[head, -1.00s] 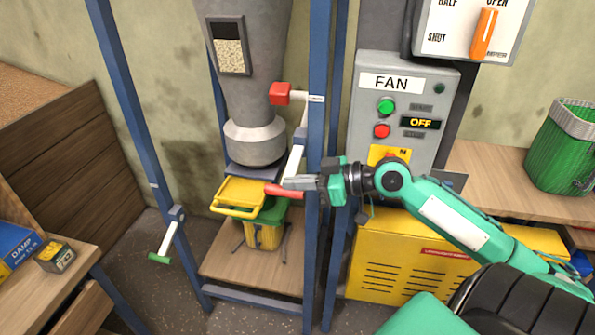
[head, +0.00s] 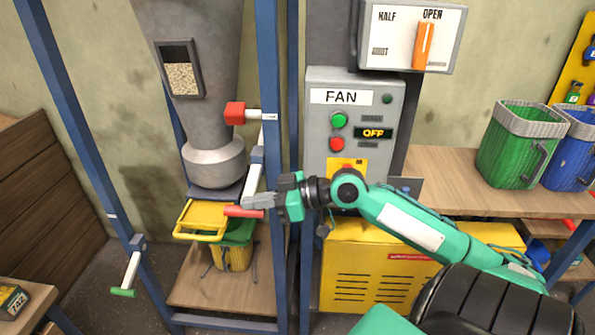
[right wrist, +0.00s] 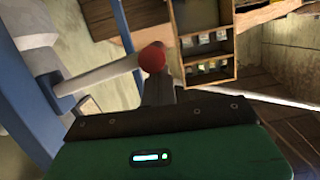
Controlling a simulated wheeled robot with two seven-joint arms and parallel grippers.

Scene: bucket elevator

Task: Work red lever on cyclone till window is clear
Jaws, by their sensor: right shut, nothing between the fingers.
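The grey cyclone (head: 213,115) narrows to a rounded outlet above a yellow-topped bucket. Its window (head: 182,67) is dark at the top and shows pale grains in the lower part. The red lever handle (head: 243,212) is at the lower end of a white arm (head: 254,176) hanging from the blue frame. My right gripper (head: 247,202) is shut and empty, its fingertips right by the handle; I cannot tell whether they touch. In the right wrist view the handle's round red end (right wrist: 153,57) is just beyond the shut fingers (right wrist: 158,88). My left gripper is out of view.
A red block (head: 235,113) on a pale rod is higher up beside the cyclone. A blue post (head: 269,60) stands close to my gripper. The grey fan box (head: 347,130) reads OFF. A green-handled crank (head: 129,275) is at lower left. Green and blue bins are at right.

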